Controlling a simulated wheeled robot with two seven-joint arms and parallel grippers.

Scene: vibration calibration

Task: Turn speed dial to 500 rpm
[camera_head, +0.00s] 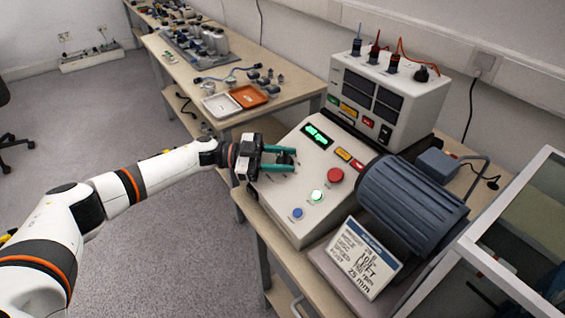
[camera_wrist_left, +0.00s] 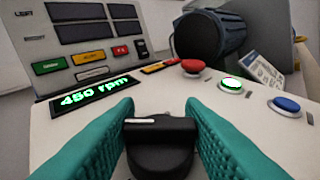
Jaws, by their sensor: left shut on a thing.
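The speed dial (camera_wrist_left: 158,145) is a black round knob with a raised grip bar and a white pointer mark, on the sloped light-grey control panel (camera_wrist_left: 200,110). My left gripper (camera_head: 290,160) has teal fingers, one on each side of the dial, and is shut on it. In the head view the gripper largely hides the dial. The display (camera_wrist_left: 95,98) beside the dial reads 450 rpm in green in the left wrist view; it also shows in the head view (camera_head: 317,137). My right gripper is not in view.
A red button (camera_head: 335,175), a lit green button (camera_head: 317,196) and a blue button (camera_head: 297,213) sit near the dial. A dark ribbed motor (camera_head: 410,203) and a sign card (camera_head: 363,258) stand to the right. A meter box (camera_head: 400,100) stands behind.

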